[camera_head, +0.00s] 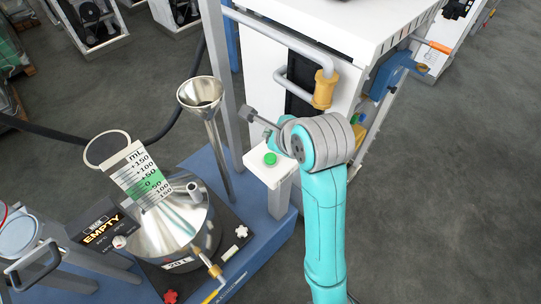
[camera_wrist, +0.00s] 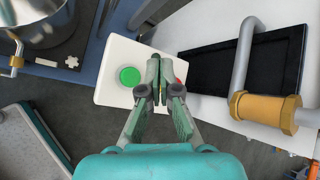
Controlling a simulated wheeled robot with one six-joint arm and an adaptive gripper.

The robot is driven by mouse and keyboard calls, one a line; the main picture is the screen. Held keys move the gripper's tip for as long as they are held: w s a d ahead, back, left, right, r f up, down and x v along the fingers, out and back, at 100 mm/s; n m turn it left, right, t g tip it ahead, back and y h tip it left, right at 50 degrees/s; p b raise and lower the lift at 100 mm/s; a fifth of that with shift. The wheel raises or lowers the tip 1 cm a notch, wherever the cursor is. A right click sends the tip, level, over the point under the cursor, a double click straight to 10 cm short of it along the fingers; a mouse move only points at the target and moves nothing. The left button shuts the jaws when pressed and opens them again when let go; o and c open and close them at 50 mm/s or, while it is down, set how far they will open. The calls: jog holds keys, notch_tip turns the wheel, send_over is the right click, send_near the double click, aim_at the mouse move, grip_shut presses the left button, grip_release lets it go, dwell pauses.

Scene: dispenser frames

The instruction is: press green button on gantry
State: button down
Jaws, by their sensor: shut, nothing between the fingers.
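The green button (camera_head: 270,159) is a small round disc on a white panel (camera_head: 262,174) beside the white dispenser cabinet. In the wrist view the green button (camera_wrist: 129,76) lies on the white panel (camera_wrist: 115,52), just left of my fingertips. My gripper (camera_wrist: 160,92) is shut and empty, over the panel and to the right of the green button. A red button (camera_wrist: 179,84) is partly hidden behind my fingers. In the head view my wrist hides most of the gripper; whether it touches the panel cannot be told.
A steel vessel (camera_head: 176,222) with a level scale and a steel funnel (camera_head: 201,92) stand on the blue platform at left. A grey pipe with a brass fitting (camera_wrist: 269,112) lies right of my gripper. Open floor (camera_head: 470,190) lies at right.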

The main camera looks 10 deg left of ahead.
aim_at(271, 159)
jog(key=shift+f, duration=3.05)
jog(key=shift+f, duration=0.15)
jog(key=shift+f, duration=0.25)
jog(key=shift+f, duration=0.5)
jog(key=shift+r, duration=0.9)
jog(key=shift+r, duration=0.1)
jog(key=shift+r, duration=2.4)
